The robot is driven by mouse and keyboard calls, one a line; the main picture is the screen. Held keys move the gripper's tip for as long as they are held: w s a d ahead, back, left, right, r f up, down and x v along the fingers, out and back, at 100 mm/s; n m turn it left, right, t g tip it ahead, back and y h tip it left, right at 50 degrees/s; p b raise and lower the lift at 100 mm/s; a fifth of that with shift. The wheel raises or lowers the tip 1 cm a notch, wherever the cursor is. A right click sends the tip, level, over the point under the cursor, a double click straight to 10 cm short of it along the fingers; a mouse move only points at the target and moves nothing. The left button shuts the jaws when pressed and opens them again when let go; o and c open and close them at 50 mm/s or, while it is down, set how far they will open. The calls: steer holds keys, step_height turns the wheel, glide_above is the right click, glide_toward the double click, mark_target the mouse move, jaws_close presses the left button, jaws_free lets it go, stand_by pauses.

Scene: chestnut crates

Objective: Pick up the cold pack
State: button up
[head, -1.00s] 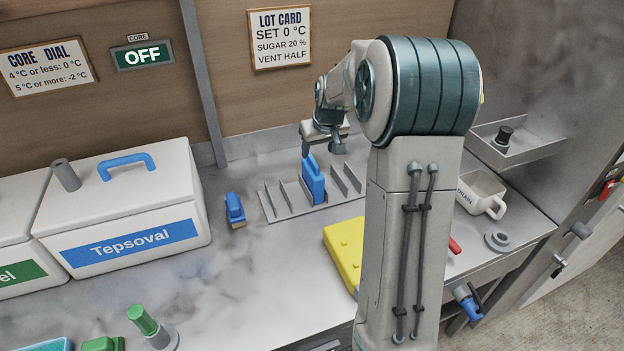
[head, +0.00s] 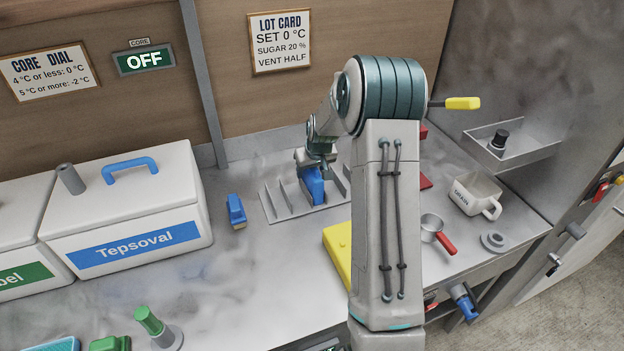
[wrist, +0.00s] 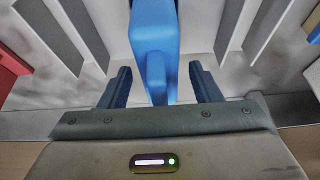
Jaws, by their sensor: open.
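The blue cold pack (head: 313,187) stands upright in a slot of the grey rack (head: 287,208) on the bench. My gripper (head: 317,168) is above and around its top in the head view. In the wrist view the cold pack (wrist: 154,45) lies between the two open fingers of my gripper (wrist: 161,85), with a gap on each side. Its raised middle part faces the palm. My fingers partly hide the pack's top in the head view.
Rack dividers (wrist: 82,35) stand on both sides of the pack. A blue-and-tan block (head: 236,211) lies left of the rack, and a yellow block (head: 340,250) in front. A white box labelled Tepsoval (head: 125,205) stands at left; a mug (head: 474,194) is at right.

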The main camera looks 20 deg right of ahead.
steer(key=c, duration=1.1)
jaws_close()
